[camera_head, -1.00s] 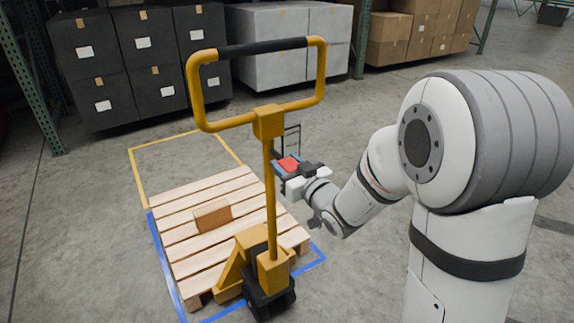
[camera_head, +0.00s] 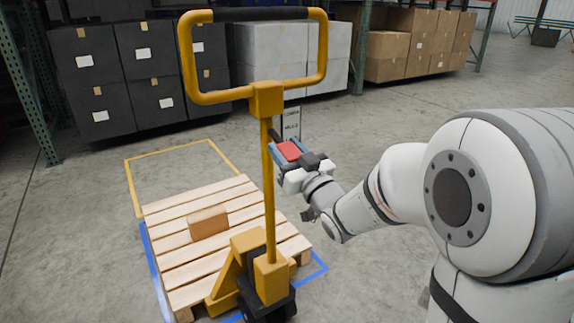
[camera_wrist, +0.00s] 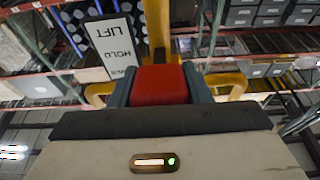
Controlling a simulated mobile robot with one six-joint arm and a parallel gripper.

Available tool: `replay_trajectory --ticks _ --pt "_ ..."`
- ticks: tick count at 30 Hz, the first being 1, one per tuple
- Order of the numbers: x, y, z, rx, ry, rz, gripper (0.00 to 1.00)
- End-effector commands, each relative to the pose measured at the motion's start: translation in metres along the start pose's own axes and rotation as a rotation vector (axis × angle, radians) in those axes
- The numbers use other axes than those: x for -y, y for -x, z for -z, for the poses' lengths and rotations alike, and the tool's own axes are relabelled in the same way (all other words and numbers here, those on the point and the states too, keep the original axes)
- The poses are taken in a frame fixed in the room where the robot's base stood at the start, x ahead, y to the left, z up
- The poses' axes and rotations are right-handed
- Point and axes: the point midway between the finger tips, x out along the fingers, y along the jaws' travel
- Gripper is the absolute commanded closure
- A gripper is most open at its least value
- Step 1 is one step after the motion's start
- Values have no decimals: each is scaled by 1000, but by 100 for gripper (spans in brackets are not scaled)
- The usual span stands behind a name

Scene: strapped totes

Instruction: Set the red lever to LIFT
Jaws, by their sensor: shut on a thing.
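The red lever (camera_head: 289,151) is at the yellow pallet jack's upright shaft (camera_head: 268,190), below the loop handle. My gripper (camera_head: 287,153) is shut on it from the right. In the wrist view the red lever grip (camera_wrist: 160,85) sits between the two blue-grey fingers of my gripper (camera_wrist: 159,92). A white sign (camera_wrist: 107,45) beside the shaft reads LIFT and HOLD, with a third word partly hidden. The sign also shows small behind the shaft in the head view (camera_head: 291,121). The lever's pivot is hidden, and I cannot tell which word it lines up with.
A wooden pallet (camera_head: 175,252) lies under the jack with a brown box (camera_head: 208,222) on it. Blue and yellow floor lines surround it. Black totes (camera_head: 135,70), white boxes (camera_head: 275,55) and brown cartons (camera_head: 420,40) stand behind. The floor at right rear is open.

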Motion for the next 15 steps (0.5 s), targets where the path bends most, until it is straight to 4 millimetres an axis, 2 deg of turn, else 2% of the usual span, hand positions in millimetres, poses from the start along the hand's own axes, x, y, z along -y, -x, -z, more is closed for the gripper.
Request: replay_trajectory --ticks 1,15 --pt "1 2 -8 -19 1 2 98" --pt "1 1 -13 -156 1 2 98"
